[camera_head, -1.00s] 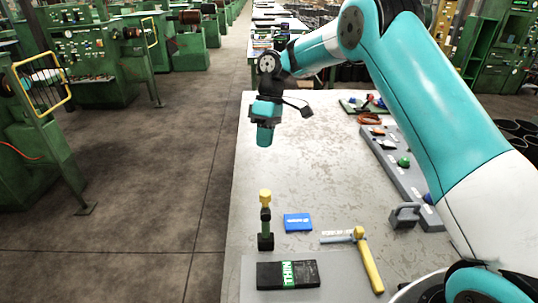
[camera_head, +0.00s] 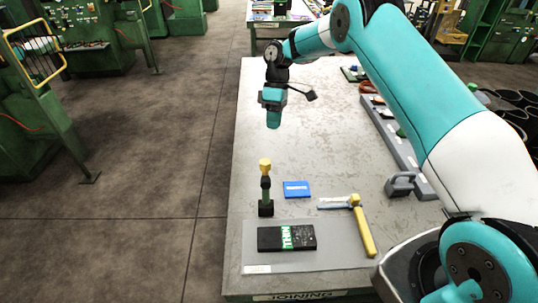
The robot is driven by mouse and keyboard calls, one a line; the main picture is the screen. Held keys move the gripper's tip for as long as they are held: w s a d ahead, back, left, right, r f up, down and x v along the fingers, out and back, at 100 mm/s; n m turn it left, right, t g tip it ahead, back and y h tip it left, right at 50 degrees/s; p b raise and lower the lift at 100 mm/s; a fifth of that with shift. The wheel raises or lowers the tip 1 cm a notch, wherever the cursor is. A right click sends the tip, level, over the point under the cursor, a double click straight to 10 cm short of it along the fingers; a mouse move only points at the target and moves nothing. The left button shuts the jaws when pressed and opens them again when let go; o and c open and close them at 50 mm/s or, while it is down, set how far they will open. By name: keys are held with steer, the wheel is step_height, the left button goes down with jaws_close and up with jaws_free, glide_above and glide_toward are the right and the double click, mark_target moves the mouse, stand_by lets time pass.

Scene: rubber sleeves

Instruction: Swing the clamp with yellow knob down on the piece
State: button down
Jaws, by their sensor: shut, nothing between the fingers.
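The clamp with the yellow knob (camera_head: 265,185) stands upright near the left edge of the table, its knob at the top and its dark base at the bottom. A black rubber piece (camera_head: 287,238) with a green and white label lies flat just in front of the clamp's base, on a light grey mat (camera_head: 345,254). The clamp's arm is up, and the knob is clear of the piece. My gripper (camera_head: 273,122) points down above the table, farther back than the clamp and apart from it. It is shut and empty.
A blue box (camera_head: 296,189) lies right of the clamp. A yellow-handled hammer (camera_head: 362,228) and a pale brush-like tool (camera_head: 334,202) lie right of the piece. A grey padlock-shaped weight (camera_head: 401,184) and a grey rail (camera_head: 397,142) line the right side. The table's middle is clear.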

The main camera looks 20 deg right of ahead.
steer(key=s+a+f+p, duration=0.3)
steer(key=s+f+p, duration=0.2)
steer(key=shift+s+a+f, duration=0.3)
steer(key=shift+s, duration=0.05)
stand_by(0.3)
